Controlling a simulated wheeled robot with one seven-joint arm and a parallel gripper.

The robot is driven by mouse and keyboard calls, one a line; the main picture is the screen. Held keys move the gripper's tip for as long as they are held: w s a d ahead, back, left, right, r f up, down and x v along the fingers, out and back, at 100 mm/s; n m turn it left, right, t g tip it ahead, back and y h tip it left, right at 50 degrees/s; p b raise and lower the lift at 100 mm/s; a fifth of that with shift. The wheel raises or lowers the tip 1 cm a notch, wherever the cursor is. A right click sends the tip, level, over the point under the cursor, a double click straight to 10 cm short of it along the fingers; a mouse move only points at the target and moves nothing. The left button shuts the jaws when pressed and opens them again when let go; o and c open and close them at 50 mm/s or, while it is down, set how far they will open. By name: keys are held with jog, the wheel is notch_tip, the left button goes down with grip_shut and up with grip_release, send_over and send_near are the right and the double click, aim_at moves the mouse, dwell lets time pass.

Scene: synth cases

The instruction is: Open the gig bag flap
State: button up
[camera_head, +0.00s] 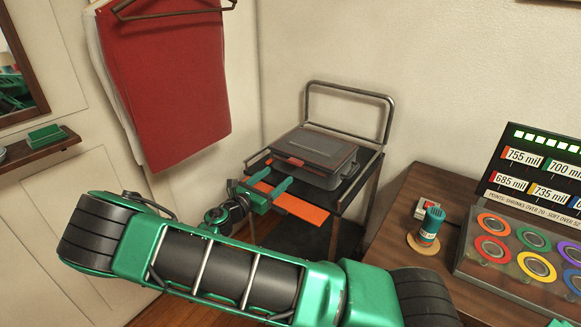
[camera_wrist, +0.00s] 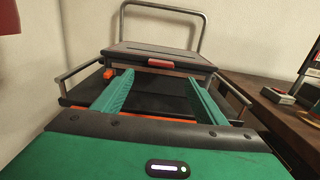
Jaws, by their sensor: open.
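The gig bag (camera_head: 314,156) is a grey, box-like case lying flat on the upper shelf of a cart. Its top looks closed, and a red tab (camera_head: 289,161) sits at its front edge. In the wrist view the case (camera_wrist: 190,56) is straight ahead, with the red tab (camera_wrist: 160,63) near the middle. My gripper (camera_head: 272,178) is in front of the case, with its two green fingers apart and pointing towards it. In the wrist view the gap between the fingertips (camera_wrist: 159,78) is empty, just below the red tab. I cannot tell the exact distance to the case.
The black cart (camera_head: 341,193) has side rails, a tall back handle (camera_head: 350,88) and an orange strip (camera_head: 299,207) in front. A wooden desk (camera_head: 390,258) with a display board (camera_head: 530,180) stands right. Red cloth (camera_head: 170,90) hangs at the left.

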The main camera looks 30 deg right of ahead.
aim_at(293, 163)
jog(key=x, duration=1)
